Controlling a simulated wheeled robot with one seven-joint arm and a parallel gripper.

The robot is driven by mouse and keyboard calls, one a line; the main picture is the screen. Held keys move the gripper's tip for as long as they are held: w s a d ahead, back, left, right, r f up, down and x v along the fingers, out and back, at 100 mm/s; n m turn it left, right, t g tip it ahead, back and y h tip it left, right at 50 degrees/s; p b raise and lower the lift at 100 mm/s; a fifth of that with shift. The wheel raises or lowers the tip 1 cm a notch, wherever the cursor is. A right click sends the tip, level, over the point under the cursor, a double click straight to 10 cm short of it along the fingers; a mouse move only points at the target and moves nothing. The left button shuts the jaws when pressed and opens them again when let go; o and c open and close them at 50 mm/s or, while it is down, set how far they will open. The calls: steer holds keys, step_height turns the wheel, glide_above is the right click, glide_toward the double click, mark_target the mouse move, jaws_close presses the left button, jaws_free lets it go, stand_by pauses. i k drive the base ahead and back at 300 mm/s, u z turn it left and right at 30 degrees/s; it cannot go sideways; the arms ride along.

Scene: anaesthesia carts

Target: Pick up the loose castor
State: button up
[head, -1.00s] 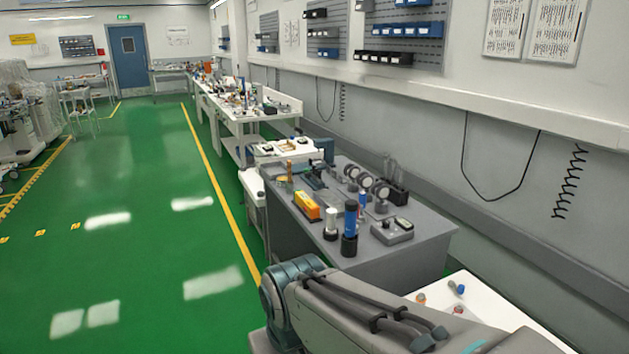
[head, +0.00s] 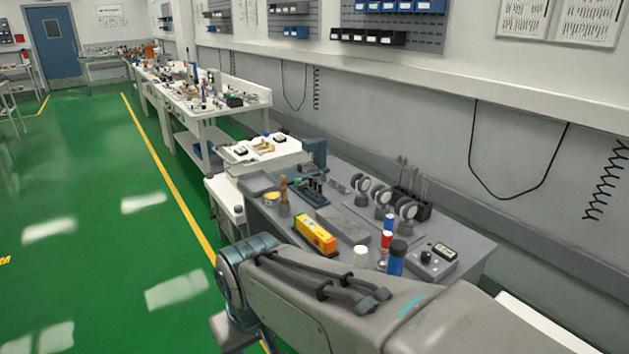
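Several small wheels that look like castors stand in a row on the grey bench (head: 470,246): one castor (head: 361,184) at the back, a middle castor (head: 382,197), and a front castor (head: 406,210). I cannot tell which one is the loose castor. My arm crosses the lower part of the head view in front of the bench. My gripper is not in view, so its state is not shown.
Near the castors are a yellow box (head: 315,235), a blue bottle with a dark cap (head: 397,258), a grey meter (head: 432,262) and a dark holder with upright tools (head: 411,205). A white bench (head: 262,149) adjoins behind. Green floor lies open at left.

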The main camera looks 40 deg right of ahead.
mark_target(381, 194)
steer(key=i, duration=2.4)
steer(key=z, duration=3.6)
steer(key=i, duration=0.5)
steer(key=u, duration=0.05)
